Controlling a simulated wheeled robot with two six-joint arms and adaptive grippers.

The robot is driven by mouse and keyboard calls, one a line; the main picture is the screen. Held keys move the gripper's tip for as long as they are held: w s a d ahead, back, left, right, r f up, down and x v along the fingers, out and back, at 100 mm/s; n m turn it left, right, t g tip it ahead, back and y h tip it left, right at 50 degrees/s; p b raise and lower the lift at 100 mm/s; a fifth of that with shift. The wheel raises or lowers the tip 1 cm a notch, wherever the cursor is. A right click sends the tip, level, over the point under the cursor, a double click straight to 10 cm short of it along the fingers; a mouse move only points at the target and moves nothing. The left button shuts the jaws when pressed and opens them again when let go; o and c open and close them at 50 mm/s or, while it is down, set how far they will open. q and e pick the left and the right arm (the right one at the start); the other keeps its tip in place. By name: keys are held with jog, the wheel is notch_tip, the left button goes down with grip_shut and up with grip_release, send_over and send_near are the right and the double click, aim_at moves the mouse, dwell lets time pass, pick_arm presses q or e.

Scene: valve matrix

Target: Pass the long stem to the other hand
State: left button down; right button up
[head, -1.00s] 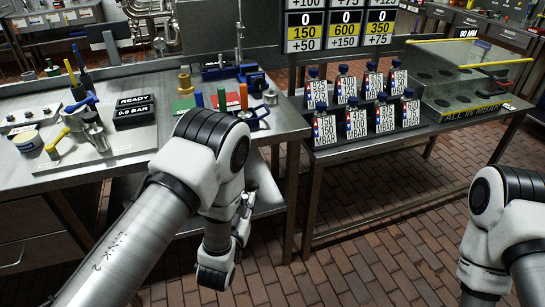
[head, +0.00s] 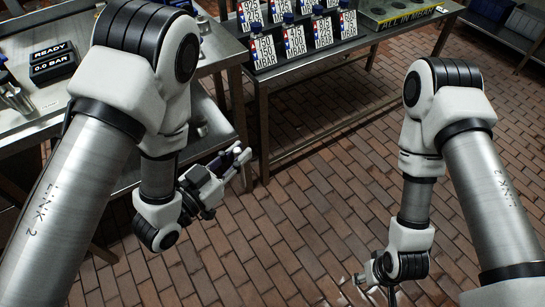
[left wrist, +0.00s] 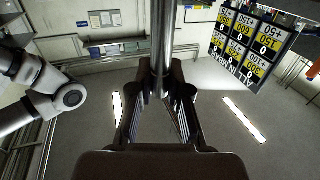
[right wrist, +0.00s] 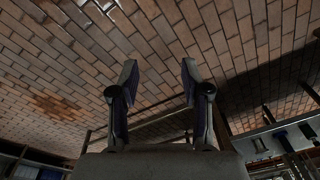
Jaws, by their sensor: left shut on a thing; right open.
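The long stem (left wrist: 162,42) is a grey metal rod in the left wrist view, running from the top edge down between my left fingers. My left gripper (left wrist: 162,98) is shut on it. In the head view my left gripper (head: 232,163) points right over the brick floor, in front of the benches; I cannot clearly make out the stem there. My right gripper (right wrist: 158,82) is open and empty in the right wrist view, with bare brick floor beyond its fingers. In the head view it is low right of centre, largely hidden by its wrist. The two grippers are well apart.
The left bench (head: 35,123) carries black READY and 0.0 BAR blocks (head: 52,62). The bench behind (head: 330,52) carries several labelled bottles (head: 265,50) and a tray marked ALL IN MBAR (head: 405,14). The brick floor (head: 310,205) between my arms is clear.

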jog(key=w+a+r+n+t+y, duration=0.3)
jog(key=w+a+r+y, duration=0.1)
jog(key=w+a, duration=0.25)
jog(key=w+a+r+n+t+y, duration=0.35)
jog(key=w+a+y, duration=0.2)
jog(key=w, duration=0.25)
jog(key=w+a+r+n+g+y, duration=0.25)
jog(key=a+r+n+y, duration=0.2)
jog(key=r, duration=0.35)
jog(key=w+a+r+n+g+y, duration=0.1)
jog(key=a+r+n+g+y, duration=0.2)
jog(key=r+n, duration=0.35)
jog(key=shift+m+t, duration=0.4)
jog(key=shift+m, duration=0.25)
jog(key=a, duration=0.4)
jog(key=w+a+r, duration=0.1)
jog(key=a, duration=0.3)
jog(key=w+a, duration=0.1)
jog(key=a, duration=0.3)
jog(key=shift+r, duration=0.35)
jog(key=shift+c, duration=0.3)
